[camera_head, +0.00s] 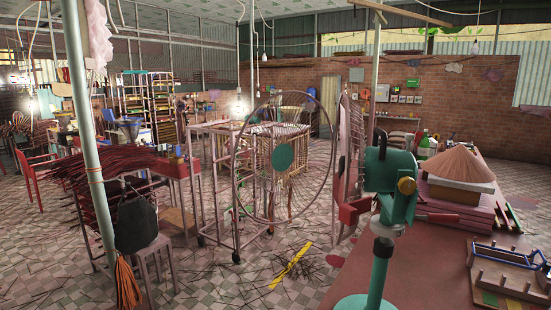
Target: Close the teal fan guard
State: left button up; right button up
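The teal fan stands at right of centre, with its teal motor housing (393,184) on a post above a round teal base (364,304). Its rear wire cage (346,150) is seen nearly edge-on beside the housing. The round wire front guard (283,154), with a teal disc in its middle, is swung out to the left and faces me almost flat. Its right edge is close to the cage, and the guard stands open. Neither of my grippers is in view.
A red table (430,270) at the right holds a conical straw hat (460,165) on stacked boards and a wooden rack (508,275). A wheeled metal frame (215,190) stands behind the guard. A pole (85,140) rises at the left. Tiled floor (230,285) lies open in front.

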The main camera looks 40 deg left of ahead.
aim_at(282, 157)
jog(key=k+j+z, duration=0.1)
jog(key=j, duration=0.45)
jog(key=k+j+z, duration=0.1)
jog(key=j, duration=0.4)
jog(key=j+z, duration=0.25)
jog(key=j, duration=0.85)
jog(key=i+j, duration=0.1)
jog(key=j, duration=0.4)
jog(key=i+j, duration=0.1)
jog(key=j, duration=0.4)
jog(key=i+j+z, duration=0.1)
jog(key=j, duration=0.4)
